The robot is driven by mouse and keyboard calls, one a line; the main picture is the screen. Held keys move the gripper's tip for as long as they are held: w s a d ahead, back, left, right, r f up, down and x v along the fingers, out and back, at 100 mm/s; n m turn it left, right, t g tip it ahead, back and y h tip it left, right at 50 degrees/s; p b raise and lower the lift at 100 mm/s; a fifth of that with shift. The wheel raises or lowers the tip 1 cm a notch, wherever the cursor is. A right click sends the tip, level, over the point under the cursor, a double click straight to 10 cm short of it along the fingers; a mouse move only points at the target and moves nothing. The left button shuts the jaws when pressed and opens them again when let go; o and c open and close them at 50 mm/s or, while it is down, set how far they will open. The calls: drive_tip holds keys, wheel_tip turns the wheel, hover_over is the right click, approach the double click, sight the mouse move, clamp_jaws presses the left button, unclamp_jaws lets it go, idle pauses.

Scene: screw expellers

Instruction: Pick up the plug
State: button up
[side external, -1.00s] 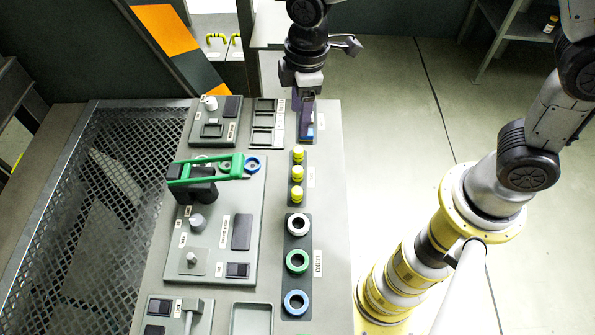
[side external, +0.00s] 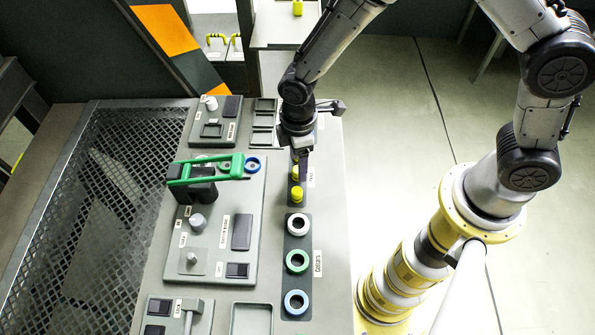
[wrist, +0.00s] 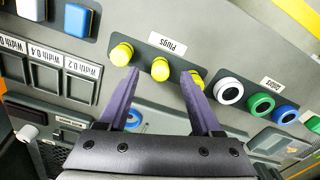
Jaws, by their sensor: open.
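Three yellow plugs stand in a row on a dark strip labelled "Plugs". In the wrist view they are the left plug (wrist: 121,54), the middle plug (wrist: 160,69) and the right plug (wrist: 197,77), partly behind a finger. My gripper (wrist: 160,75) is open, its two purple fingers spread on either side of the middle plug in the picture. Contact cannot be told. In the side view my gripper (side external: 303,172) is over the row. The nearest plug (side external: 297,195) shows clearly; the others are partly or wholly hidden.
White (side external: 298,224), green (side external: 297,262) and blue (side external: 296,301) collars sit in front of the plugs. A green-handled part (side external: 207,168) stands on the panel to the left. Slotted trays (side external: 264,122) lie behind.

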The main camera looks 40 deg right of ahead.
wheel_tip(320, 180, down, 3)
drive_tip(key=shift+f, duration=0.2)
clamp_jaws()
idle(0.3)
